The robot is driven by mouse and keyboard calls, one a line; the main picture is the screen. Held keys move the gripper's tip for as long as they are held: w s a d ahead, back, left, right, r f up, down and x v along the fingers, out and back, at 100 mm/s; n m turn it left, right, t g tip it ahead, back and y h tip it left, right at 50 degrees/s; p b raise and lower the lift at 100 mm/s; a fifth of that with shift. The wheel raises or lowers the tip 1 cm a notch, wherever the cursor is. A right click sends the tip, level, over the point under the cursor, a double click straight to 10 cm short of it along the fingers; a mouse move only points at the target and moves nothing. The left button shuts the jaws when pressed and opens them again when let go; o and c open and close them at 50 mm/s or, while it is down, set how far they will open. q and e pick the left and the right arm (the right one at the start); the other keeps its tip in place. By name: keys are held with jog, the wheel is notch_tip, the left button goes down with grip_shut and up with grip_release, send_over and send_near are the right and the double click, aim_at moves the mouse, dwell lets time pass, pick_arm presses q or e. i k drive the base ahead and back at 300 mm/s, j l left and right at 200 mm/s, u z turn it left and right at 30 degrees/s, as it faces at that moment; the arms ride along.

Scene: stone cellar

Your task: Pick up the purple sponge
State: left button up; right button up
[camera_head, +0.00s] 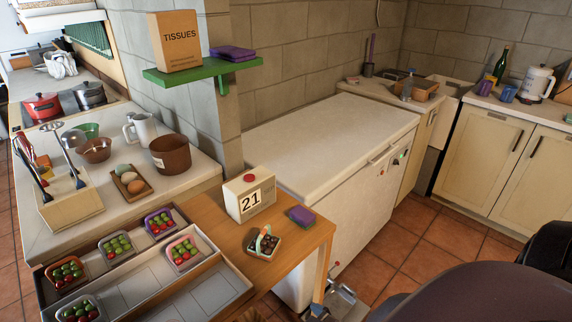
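A small purple sponge (301,215) with a greenish side lies flat near the right edge of the wooden table (215,218). Nothing touches it. Another purple, sponge-like item (233,53) lies on the green wall shelf (190,73). A grey metal gripper (338,300), seemingly my right one, shows at the bottom edge, below and to the right of the table and apart from the sponge. It is partly cut off, and its finger opening is unclear. My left gripper is not in view.
A tray (205,290) with several fruit punnets fills the left. A white chest (335,150) stands behind.

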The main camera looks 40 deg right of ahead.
aim_at(301, 216)
jog(key=k+j+z, duration=0.1)
jog(key=z, duration=0.8)
jog(key=k+z, duration=0.15)
jog(key=z, duration=0.3)
